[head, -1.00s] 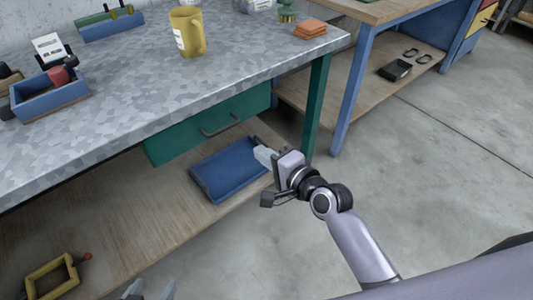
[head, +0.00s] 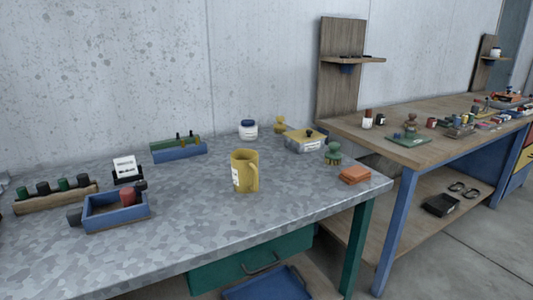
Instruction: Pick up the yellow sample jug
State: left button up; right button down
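The yellow sample jug (head: 246,171) stands upright on the grey metal-topped table (head: 190,228) in the head view, a little right of the middle of the tabletop. Its handle faces right and a white label shows on its left side. Neither of my grippers shows in the head view now, and nothing touches the jug.
Left of the jug are a blue box (head: 117,212) with dark and red items and a wooden rack (head: 54,197). Behind stand a blue-green holder (head: 179,151), a white jar (head: 248,130) and a yellowish tin (head: 305,140). Orange pads (head: 355,175) lie right. The tabletop before the jug is clear.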

aim_at(244, 162)
jog(key=i+l+u, duration=0.1)
jog(key=l, duration=0.3)
jog(key=i+l+u, duration=0.1)
jog(key=l, duration=0.3)
jog(key=i+l, duration=0.25)
jog(key=l, duration=0.15)
jog(key=i+l+u, duration=0.15)
jog(key=l, duration=0.25)
